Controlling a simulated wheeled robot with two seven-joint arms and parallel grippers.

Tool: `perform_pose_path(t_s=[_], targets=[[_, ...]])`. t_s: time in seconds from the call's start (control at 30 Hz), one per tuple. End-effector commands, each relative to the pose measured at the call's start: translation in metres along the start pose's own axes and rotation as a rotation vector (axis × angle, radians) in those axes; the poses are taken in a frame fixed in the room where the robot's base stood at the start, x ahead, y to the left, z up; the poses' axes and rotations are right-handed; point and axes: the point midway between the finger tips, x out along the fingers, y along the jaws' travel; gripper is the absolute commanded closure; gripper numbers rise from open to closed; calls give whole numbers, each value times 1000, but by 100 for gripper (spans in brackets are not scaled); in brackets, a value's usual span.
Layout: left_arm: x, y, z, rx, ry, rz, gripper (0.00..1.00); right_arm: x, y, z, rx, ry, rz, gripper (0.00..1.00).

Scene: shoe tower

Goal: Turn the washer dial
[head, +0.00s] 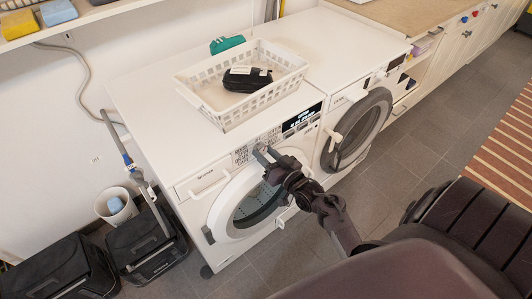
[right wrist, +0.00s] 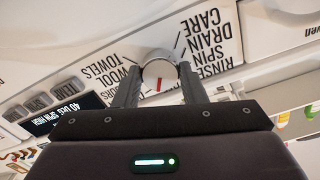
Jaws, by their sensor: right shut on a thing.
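The washer (head: 183,182) is the white front-loader on the left in the head view, with a round door (head: 222,214). Its dial (right wrist: 158,72) is a round, light knob with a red mark, in the upper middle of the right wrist view. Printed programme names such as wool, spin and drain surround it. My right gripper (right wrist: 160,82) is shut on the dial, one dark finger on each side. In the head view the right gripper (head: 264,153) reaches the washer's control panel and hides most of the dial. My left gripper is not in view.
A white basket (head: 228,111) with a dark item (head: 247,79) stands on the washer top. A second machine (head: 350,97) with a round door stands to the right. A mop (head: 146,180), a bin (head: 116,208) and dark boxes (head: 62,268) stand at the left. Grey floor lies in front.

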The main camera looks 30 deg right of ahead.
Motion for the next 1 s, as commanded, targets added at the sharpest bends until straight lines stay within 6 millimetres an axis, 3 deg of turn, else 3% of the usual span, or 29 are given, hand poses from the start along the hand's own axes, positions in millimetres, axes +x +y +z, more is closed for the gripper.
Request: perform_pose_path(t_s=[0.27,0.3,0.47,0.77,1.0], targets=[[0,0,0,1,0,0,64,0,0,-1,0,3,0,85],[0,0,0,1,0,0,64,0,0,-1,0,3,0,61],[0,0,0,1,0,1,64,0,0,-1,0,3,0,41],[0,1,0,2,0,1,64,-2,0,0,0,1,0,41],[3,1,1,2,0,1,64,-35,1,2,-1,-2,2,41]])
